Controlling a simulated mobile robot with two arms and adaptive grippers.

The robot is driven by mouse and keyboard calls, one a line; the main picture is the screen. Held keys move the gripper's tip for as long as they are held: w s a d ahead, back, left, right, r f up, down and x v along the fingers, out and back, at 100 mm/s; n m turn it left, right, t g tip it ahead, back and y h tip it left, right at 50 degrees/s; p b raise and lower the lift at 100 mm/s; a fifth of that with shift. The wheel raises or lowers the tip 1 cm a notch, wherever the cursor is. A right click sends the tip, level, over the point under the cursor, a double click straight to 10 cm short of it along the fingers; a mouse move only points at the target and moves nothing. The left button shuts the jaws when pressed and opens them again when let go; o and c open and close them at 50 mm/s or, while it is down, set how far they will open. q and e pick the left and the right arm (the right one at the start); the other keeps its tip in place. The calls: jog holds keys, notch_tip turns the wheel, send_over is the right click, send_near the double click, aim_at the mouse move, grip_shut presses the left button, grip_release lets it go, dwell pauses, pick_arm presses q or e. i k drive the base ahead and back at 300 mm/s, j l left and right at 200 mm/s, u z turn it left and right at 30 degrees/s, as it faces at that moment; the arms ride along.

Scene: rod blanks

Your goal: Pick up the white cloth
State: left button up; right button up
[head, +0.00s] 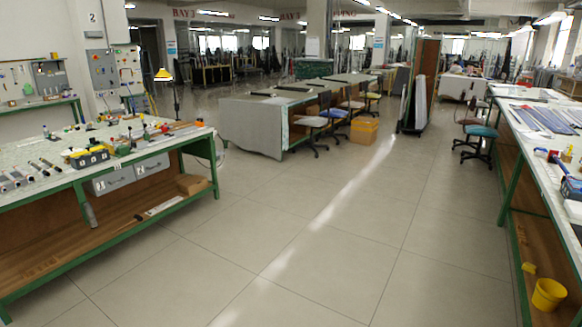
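I cannot clearly make out a white cloth. A small pale item (573,210) lies at the right edge of the picture on the right bench (520,122), partly cut off; I cannot tell whether it is cloth. A flat whitish strip (165,205) lies on the lower shelf of the left bench (62,180), and its material is unclear. Neither of my grippers shows in the head view.
The left bench holds several tools and a dark toolbox (88,157). A yellow bucket (548,294) sits low under the right bench. A yellow box (364,131) and several chairs stand near the draped middle table (250,125). The floor (300,240) between the benches is clear.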

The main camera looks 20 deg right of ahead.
aim_at(538, 154)
jog(key=i+l+z, duration=0.25)
jog(key=i, duration=0.25)
jog(key=i+z, duration=0.25)
jog(key=i, duration=0.25)
jog(key=i+j+z, duration=0.25)
jog(key=i, duration=0.25)
jog(key=i+z, duration=0.25)
jog(key=i, duration=0.25)
jog(key=i+j+z, duration=0.25)
jog(key=i, duration=0.25)
jog(key=i+l+z, duration=0.15)
jog(key=i+z, duration=0.15)
jog(key=i, duration=0.25)
jog(key=i+z, duration=0.25)
jog(key=i, duration=0.3)
jog(key=i+j+z, duration=0.15)
jog(key=i+z, duration=0.15)
jog(key=i, duration=0.2)
jog(key=i+j+z, duration=0.25)
jog(key=i, duration=0.3)
jog(key=i+l, duration=0.15)
jog(key=i, duration=0.85)
jog(key=i+l, duration=0.15)
jog(key=i, duration=0.85)
jog(key=i+z, duration=0.25)
jog(key=i, duration=0.15)
jog(key=i+j+z, duration=0.25)
jog(key=i, duration=0.2)
jog(key=l, duration=0.1)
